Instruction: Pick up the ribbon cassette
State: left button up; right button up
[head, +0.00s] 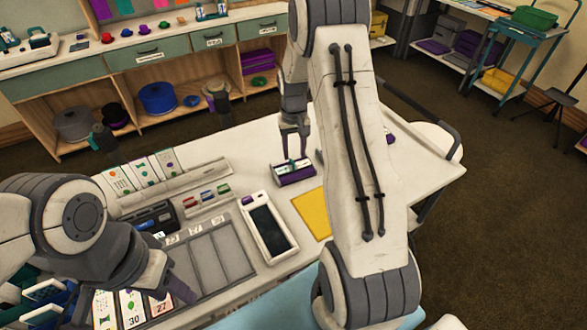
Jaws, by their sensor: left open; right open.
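What looks like the ribbon cassette (295,175), a small dark purple block with a pale top and a teal detail, lies on the white table beyond the yellow sheet. My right gripper (294,155) points down at it with open fingers, their tips at the cassette's upper side. I cannot tell whether they touch it. My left gripper (178,294) is open and empty at the lower left, over the near edge of the grey sectioned tray (228,243). My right arm hides part of the table to the right of the cassette.
A white device with a dark screen (268,231) and a yellow sheet (312,213) lie nearer than the cassette. Small coloured pieces (207,196) and printed cards (140,172) are to the left. Bare table surrounds the cassette's left side.

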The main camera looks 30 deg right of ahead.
aim_at(293, 164)
jog(key=shift+f+p, duration=0.3)
jog(key=shift+f, duration=0.15)
notch_tip(293, 164, down, 4)
jog(key=shift+w+r+p, duration=0.15)
jog(key=shift+r+p, duration=0.1)
jog(key=shift+p, duration=0.35)
jog(key=shift+f, duration=0.35)
jog(key=shift+c, duration=0.4)
grip_shut()
